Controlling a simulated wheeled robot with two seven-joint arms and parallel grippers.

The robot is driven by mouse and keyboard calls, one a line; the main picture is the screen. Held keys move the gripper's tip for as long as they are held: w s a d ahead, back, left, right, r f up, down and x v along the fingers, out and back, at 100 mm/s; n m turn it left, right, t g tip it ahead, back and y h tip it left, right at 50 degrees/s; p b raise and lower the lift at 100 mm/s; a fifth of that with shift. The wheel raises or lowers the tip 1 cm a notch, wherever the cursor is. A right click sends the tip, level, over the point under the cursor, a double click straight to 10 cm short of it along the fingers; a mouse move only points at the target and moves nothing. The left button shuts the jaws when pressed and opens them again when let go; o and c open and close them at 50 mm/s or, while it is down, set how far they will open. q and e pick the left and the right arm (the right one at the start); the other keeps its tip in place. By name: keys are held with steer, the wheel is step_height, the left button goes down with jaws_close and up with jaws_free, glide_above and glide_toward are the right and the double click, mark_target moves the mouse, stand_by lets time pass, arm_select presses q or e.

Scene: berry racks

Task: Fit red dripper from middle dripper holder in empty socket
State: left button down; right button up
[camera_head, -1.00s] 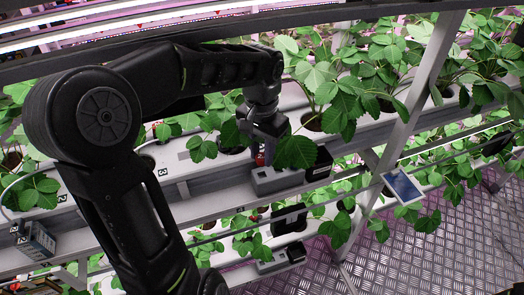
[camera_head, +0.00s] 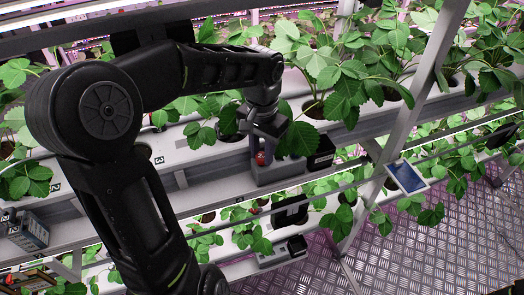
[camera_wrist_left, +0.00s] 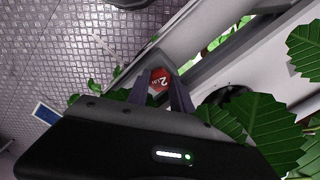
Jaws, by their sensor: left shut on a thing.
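My left gripper (camera_head: 262,150) reaches down over the front of the white gutter, close to strawberry leaves. It is shut on a small red dripper (camera_head: 260,158). In the left wrist view, the red dripper (camera_wrist_left: 158,79) shows a white "2" on its face and sits between the two dark fingers of the left gripper (camera_wrist_left: 161,92). In the head view it is just above or at a grey block (camera_head: 283,172) on the gutter's front; contact cannot be told. The empty socket cannot be made out. My right gripper is not in view.
Leafy plants (camera_head: 350,85) crowd the gutter beside and behind the gripper. A black box (camera_head: 322,152) adjoins the grey block. A slanted metal post (camera_head: 415,95) and a blue-screened panel (camera_head: 406,177) stand at right. A lower gutter with plants runs below. Metal floor (camera_head: 450,245) is clear.

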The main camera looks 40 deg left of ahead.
mark_target(262, 156)
arm_select(q)
steer(key=c, duration=1.1)
jaws_free()
steer(key=shift+o, duration=0.2)
step_height(262, 156, up, 8)
steer(key=shift+f+b, duration=0.1)
steer(key=shift+b, duration=0.3)
